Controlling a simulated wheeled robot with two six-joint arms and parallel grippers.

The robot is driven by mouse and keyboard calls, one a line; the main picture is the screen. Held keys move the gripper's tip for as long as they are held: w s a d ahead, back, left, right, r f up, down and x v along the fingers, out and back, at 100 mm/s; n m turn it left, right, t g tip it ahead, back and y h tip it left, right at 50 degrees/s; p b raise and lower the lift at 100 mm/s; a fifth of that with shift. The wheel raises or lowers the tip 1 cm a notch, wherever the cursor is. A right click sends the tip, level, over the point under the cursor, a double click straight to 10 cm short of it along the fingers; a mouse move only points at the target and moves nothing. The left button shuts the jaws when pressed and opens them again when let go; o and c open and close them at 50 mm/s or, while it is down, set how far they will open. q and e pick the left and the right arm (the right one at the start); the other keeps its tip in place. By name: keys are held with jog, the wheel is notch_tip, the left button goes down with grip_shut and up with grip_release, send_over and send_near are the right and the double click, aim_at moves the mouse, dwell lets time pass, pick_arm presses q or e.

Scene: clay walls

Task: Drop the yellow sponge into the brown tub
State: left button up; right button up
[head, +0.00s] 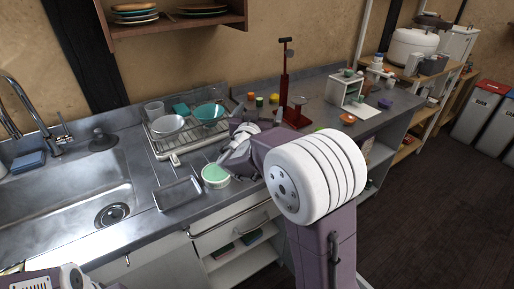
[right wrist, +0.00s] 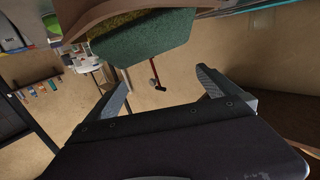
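The yellow sponge (right wrist: 124,22) shows in the right wrist view with its dark green face towards the camera. The curved rim of the brown tub (right wrist: 88,20) runs along it; the sponge appears to lie inside or across that rim, but its depth is unclear. My right gripper (right wrist: 163,77) is open, its fingers apart with clear space between them, and the sponge lies just beyond the tips. In the head view the right gripper (head: 224,156) is over the counter, beside a pale round container with a light green top (head: 215,174). I cannot tell whether this is the tub.
The sink (head: 65,200) is at left, with a blue sponge (head: 28,161) behind it. A grey tray (head: 178,194) is on the front counter. The dish rack (head: 165,150) holds bowls. A red stand (head: 284,95) and a small white shelf unit (head: 343,92) stand to the right.

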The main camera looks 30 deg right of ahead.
jog(key=b+v, duration=0.1)
jog(key=v, duration=0.8)
dwell(0.4)
